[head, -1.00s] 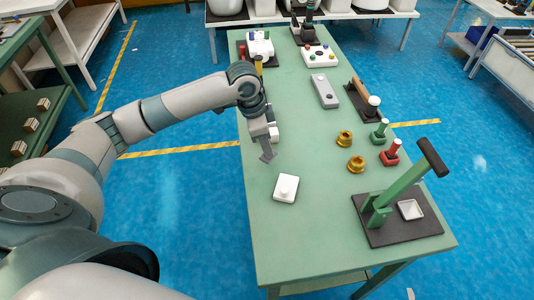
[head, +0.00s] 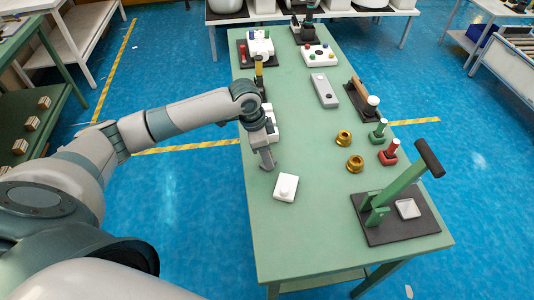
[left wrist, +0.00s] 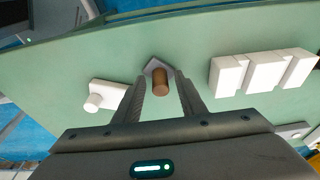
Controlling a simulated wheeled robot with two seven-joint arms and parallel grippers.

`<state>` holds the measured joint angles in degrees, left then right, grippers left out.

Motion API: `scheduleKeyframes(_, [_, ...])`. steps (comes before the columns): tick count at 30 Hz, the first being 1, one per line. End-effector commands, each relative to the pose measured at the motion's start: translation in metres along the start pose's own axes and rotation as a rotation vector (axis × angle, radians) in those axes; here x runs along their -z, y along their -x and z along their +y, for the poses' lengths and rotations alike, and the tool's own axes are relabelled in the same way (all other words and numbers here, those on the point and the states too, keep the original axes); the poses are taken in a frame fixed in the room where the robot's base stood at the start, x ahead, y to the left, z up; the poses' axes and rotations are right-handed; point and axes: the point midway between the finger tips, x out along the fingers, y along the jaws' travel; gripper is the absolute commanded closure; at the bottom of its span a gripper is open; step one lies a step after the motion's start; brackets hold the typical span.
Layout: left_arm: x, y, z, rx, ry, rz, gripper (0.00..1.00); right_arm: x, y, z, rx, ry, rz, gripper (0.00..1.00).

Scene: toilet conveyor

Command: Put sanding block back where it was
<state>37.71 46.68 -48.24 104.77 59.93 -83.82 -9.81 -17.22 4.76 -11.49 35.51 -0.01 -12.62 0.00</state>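The sanding block appears to be the grey pointed plate (left wrist: 155,66) with a brown round knob (left wrist: 160,82) in the left wrist view. It lies over the green table between a white block with a round knob and a row of white blocks. My left gripper (left wrist: 161,84) is pointed at it, with one finger on each side of the knob and green gaps showing beside it. In the head view, my left gripper (head: 267,158) is low over the table's left side and mostly hides the block. My right gripper is in neither view.
The white knobbed block (head: 286,188) sits just in front of my gripper. White blocks (head: 272,122) stand behind it. Brass rings (head: 355,163), red and green knobbed pieces and a green lever press (head: 395,190) occupy the table's right side. The table's front is clear.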

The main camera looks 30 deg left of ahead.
Motion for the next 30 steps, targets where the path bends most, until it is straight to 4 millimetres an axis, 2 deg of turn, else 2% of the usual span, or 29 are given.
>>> scheduleKeyframes(11, [0.001,0.002,0.000,0.000,-0.001,0.000,0.63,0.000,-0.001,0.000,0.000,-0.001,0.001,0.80])
scheduleKeyframes(16, [0.001,0.013,-0.001,0.002,-0.001,0.001,0.63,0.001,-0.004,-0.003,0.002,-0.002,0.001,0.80])
scheduleKeyframes(20, [0.001,0.030,-0.001,0.002,-0.001,0.002,0.63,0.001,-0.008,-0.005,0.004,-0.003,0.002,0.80])
scheduleKeyframes(30, [0.001,0.089,-0.001,0.003,-0.002,0.002,0.63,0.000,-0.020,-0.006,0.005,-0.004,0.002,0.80])
